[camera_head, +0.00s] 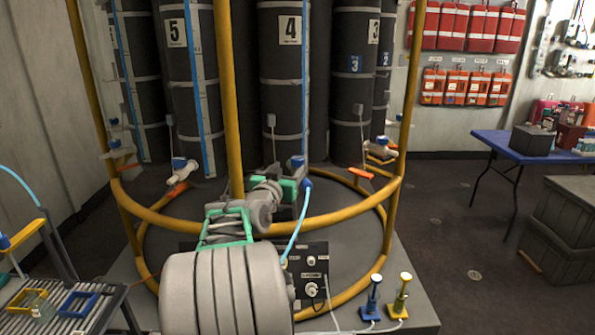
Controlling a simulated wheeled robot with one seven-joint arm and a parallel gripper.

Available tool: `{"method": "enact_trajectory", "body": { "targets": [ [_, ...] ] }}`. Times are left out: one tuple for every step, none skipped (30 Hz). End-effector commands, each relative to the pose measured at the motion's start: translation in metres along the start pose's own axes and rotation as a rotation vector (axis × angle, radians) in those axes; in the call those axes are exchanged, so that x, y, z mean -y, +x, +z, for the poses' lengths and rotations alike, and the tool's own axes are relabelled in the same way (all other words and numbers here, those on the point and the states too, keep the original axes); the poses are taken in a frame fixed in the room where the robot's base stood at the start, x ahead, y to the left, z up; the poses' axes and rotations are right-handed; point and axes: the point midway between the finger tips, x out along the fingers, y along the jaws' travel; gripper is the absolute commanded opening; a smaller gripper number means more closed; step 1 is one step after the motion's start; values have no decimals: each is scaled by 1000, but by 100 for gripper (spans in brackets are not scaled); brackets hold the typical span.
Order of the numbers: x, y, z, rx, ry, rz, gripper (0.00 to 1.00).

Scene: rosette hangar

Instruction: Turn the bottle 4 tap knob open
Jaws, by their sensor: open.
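Bottle 4 (279,70) is a dark upright cylinder with a white "4" label, in the middle of the head view behind the yellow frame. At its foot a blue tap part (297,161) shows just above my gripper (290,181). My gripper is at the end of my grey and green arm, open, in front of the tap. The rest of the tap is mostly hidden behind the gripper. I cannot tell whether the fingers touch the knob. A light blue hose (297,228) runs down from a blue fitting beside the gripper.
Yellow rails (322,226) ring the bottles and cross close to my arm. Neighbouring taps stand at left (182,171) and right (380,149). A black panel (310,275) and blue and yellow posts (401,296) sit low in front. A blue table (515,148) stands right.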

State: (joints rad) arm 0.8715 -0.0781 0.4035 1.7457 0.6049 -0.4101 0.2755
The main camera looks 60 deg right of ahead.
Motion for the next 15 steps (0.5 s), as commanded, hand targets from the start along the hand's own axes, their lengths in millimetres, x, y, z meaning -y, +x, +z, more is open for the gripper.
{"method": "enact_trajectory", "body": {
  "targets": [
    [-5,6,-2,-13,0,11,61],
    [-6,10,-3,-15,0,13,61],
    [-6,15,-4,-15,1,12,61],
    [-6,20,-4,-14,1,12,61],
    [-7,25,-5,-14,1,13,61],
    [-7,34,-5,-13,1,13,61],
    [-6,40,-5,-13,1,12,61],
    [-7,46,-5,-13,0,13,61],
    [-7,54,-5,-12,0,12,61],
    [-7,59,-4,-12,0,12,61],
    [-6,64,-5,-13,1,11,61],
    [-6,69,-5,-12,1,10,61],
    [-6,72,-6,-14,2,10,61],
    [-6,75,-5,-13,1,9,61],
    [-6,78,-5,-13,0,9,61]
  ]
}}
